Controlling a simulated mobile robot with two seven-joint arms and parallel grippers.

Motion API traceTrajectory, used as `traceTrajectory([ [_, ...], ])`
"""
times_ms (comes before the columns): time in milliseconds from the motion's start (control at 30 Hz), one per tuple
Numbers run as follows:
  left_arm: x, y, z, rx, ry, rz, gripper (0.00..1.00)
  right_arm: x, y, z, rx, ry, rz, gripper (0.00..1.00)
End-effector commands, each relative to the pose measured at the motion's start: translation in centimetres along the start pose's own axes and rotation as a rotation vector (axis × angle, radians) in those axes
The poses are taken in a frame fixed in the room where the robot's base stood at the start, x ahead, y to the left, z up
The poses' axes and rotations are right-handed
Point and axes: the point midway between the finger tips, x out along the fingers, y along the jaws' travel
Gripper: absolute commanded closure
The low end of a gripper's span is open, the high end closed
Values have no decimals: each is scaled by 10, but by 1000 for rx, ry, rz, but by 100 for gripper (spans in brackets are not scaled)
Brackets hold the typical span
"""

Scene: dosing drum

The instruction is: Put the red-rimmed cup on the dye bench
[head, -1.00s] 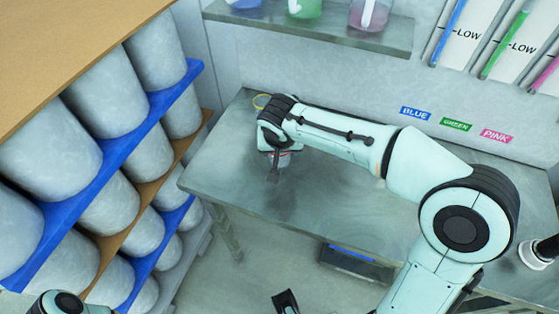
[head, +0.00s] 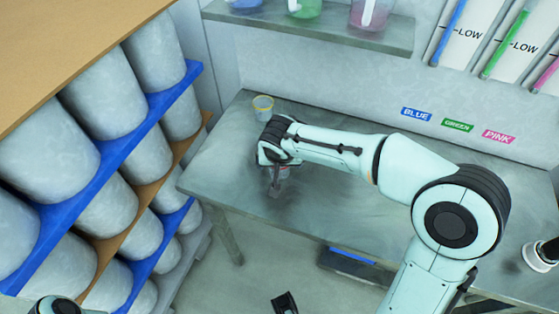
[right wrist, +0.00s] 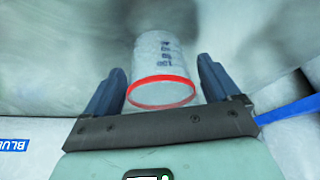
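The red-rimmed cup (right wrist: 160,68) is pale, with dark markings on its side and its red rim towards the camera in the right wrist view. In the head view the cup (head: 278,174) is partly hidden under my right gripper, low over or on the dye bench (head: 350,205); I cannot tell whether it touches the top. My right gripper (right wrist: 162,65) has its fingers either side of the cup, with narrow gaps showing, so it looks open around it. My left gripper (head: 285,302) is at the bottom edge, away from the bench; its opening is unclear.
A yellow-rimmed cup (head: 263,107) stands at the bench's back left corner. A wall shelf (head: 310,30) holds containers of coloured liquid. A rack of pale drums (head: 110,95) stands left. Blue, green and pink labels (head: 457,125) are on the wall. The bench middle is mostly clear.

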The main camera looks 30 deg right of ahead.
Motion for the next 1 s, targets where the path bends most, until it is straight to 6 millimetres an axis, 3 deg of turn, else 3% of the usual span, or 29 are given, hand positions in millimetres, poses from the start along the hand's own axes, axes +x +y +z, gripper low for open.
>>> traceTrajectory([
  [300, -5, 1, 3, 0, -8, -1, 57, -5, 0, -2, 0, 0, 0, 11],
  [800, -12, 2, 7, -2, -21, -4, 57, -104, -1, -2, 0, 3, -3, 11],
  [1000, -13, 2, 8, -2, -24, -5, 57, -122, 0, -2, 0, 1, -1, 11],
])
